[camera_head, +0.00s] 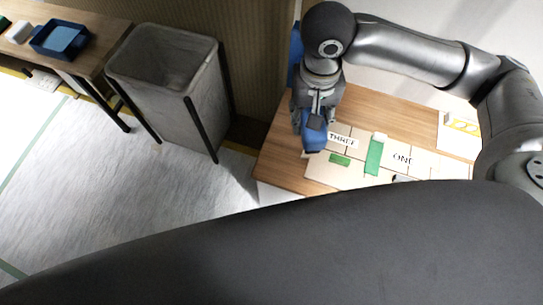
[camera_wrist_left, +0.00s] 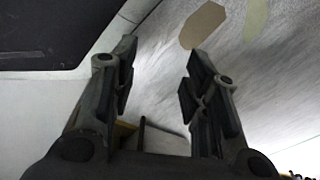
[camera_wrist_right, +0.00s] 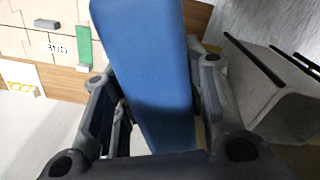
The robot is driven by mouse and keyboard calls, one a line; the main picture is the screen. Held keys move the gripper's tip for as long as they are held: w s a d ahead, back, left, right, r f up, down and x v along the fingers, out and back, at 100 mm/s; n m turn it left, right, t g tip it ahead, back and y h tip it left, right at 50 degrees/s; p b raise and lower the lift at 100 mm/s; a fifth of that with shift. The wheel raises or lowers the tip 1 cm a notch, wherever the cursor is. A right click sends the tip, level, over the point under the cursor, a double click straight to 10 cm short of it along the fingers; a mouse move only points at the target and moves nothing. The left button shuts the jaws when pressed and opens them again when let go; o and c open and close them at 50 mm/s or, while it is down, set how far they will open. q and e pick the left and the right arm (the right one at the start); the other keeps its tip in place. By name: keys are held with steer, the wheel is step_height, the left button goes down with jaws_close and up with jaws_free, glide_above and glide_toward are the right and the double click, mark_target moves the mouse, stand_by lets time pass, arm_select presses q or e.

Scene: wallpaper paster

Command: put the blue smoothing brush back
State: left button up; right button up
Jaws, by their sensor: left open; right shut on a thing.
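My right gripper (camera_head: 317,118) is shut on the blue smoothing brush (camera_head: 313,140), over the left part of the table's marked board. In the right wrist view the brush (camera_wrist_right: 150,70) is a long blue block between the fingers, reaching up past the top edge. The white board (camera_head: 350,174) has outlined areas labelled THREE and ONE. A green tool (camera_head: 375,155) lies between the two labels, and a small green patch (camera_head: 340,159) is under THREE. I cannot tell whether the brush touches the board. My left gripper (camera_wrist_left: 160,62) is open and empty, and shows only in its wrist view.
The wooden table (camera_head: 281,160) carries the board and a card with yellow marks (camera_head: 461,127). A grey bin (camera_head: 175,115) stands left of it. A side table (camera_head: 92,50) at far left holds a blue tray (camera_head: 40,47). The floor between is clear.

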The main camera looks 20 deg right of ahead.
arm_select(q)
steer(key=w+d+r+t+b, duration=0.1)
steer(key=w+r+b, duration=0.1)
steer(key=w+b, duration=0.9)
steer(key=shift+w+d+r+b, duration=0.15)
steer(key=shift+w+r+b, duration=0.1)
steer(key=shift+b, duration=0.5)
arm_select(e)
steer(key=s+a+f+m, duration=0.2)
steer(key=a+f, duration=0.1)
steer(key=f, duration=0.7)
steer(key=s+a+f+m, duration=0.2)
steer(key=a+f+m, duration=0.1)
steer(key=f, duration=0.7)
steer(key=shift+a+m, duration=0.3)
